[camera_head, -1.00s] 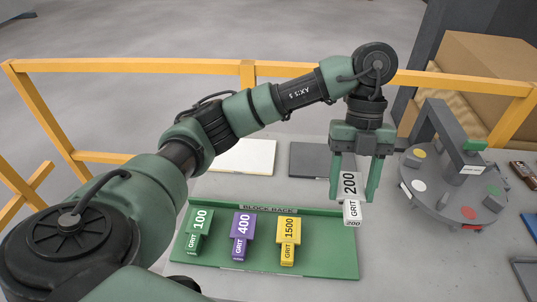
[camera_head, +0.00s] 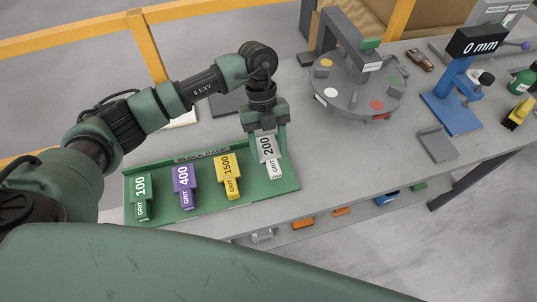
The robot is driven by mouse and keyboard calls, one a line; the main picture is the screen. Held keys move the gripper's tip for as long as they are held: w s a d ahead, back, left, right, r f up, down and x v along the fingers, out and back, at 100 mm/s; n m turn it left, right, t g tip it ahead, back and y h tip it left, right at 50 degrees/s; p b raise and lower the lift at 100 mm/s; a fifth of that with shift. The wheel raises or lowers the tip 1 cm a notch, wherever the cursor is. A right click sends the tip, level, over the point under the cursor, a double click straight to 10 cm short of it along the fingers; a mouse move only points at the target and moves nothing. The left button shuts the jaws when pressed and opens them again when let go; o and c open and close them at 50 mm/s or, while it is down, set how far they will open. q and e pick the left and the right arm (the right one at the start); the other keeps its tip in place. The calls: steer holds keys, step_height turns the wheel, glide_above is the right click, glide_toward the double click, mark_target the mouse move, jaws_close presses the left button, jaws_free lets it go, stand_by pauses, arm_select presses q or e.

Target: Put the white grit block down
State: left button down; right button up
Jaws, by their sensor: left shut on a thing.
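The white grit block (camera_head: 267,148), marked 200, is between the fingers of my left gripper (camera_head: 266,150), which is shut on it. The block is over the right end of the green block rack (camera_head: 225,206), to the right of the yellow 1500 block (camera_head: 229,172). I cannot tell whether its lower end touches the rack. The purple 400 block (camera_head: 183,184) and the green 100 block (camera_head: 140,191) sit in the rack further left. My right gripper is not in view.
A grey round turntable (camera_head: 350,97) with coloured dots stands behind and to the right. A blue stand with a 0 mm display (camera_head: 478,43) is further right. A grey plate (camera_head: 437,145) lies on the table. Bare table (camera_head: 350,160) lies right of the rack.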

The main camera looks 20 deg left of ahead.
mark_target(268, 152)
arm_select(q)
step_height(268, 152, down, 4)
steer(key=shift+r+p, duration=0.1)
steer(key=shift+p, duration=0.3)
steer(key=shift+f, duration=0.4)
steer(key=c, duration=0.5)
jaws_free()
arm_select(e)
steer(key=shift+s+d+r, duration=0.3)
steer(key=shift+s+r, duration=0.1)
arm_select(q)
steer(key=b+v, duration=0.3)
steer(key=v, duration=0.8)
steer(key=shift+b, duration=0.4)
steer(key=shift+w+a+r, duration=0.15)
steer(key=shift+r, duration=0.4)
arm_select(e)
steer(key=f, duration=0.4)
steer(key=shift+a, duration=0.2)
